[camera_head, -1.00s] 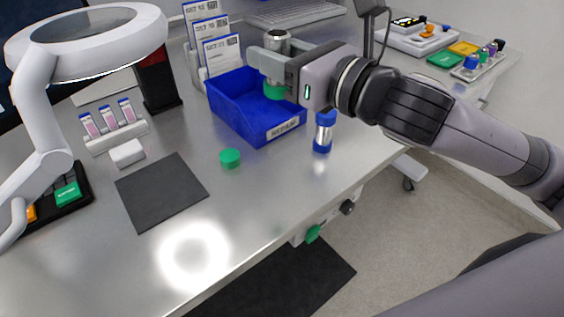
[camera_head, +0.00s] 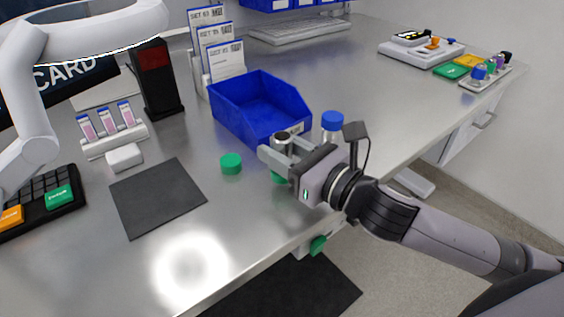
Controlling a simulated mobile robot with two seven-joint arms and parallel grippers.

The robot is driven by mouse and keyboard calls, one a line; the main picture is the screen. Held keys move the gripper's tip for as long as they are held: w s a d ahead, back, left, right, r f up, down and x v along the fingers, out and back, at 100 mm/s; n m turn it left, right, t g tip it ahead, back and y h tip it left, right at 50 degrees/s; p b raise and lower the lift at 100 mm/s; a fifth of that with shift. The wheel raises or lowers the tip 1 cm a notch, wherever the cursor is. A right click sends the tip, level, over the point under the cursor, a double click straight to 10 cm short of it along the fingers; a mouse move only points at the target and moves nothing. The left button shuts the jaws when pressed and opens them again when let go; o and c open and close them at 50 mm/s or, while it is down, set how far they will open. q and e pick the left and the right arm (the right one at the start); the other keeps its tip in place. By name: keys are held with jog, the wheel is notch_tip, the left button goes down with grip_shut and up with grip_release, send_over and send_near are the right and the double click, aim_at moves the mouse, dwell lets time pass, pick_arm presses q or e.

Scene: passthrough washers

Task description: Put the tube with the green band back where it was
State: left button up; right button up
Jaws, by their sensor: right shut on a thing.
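My right gripper (camera_head: 283,157) is shut on a metallic tube with a green band (camera_head: 279,177), its silver open-looking top (camera_head: 282,137) rising above the fingers. The tube is upright, in front of the blue bin (camera_head: 236,118) near the bench's front edge. I cannot tell whether its bottom touches the bench. A blue-capped tube (camera_head: 332,122) stands just behind and right of my gripper, partly hidden by it. My left gripper is not in view.
A green round cap (camera_head: 231,163) lies left of the held tube. A dark mat (camera_head: 157,197), a rack of pink-labelled vials (camera_head: 112,133) and a white block (camera_head: 124,157) are further left. Small coloured items stand on a tray (camera_head: 485,78) at the back right.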

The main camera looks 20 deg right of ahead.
notch_tip(320, 180, down, 2)
jog(key=shift+f, duration=0.1)
jog(key=o, duration=1.1)
jog(key=shift+f, duration=0.1)
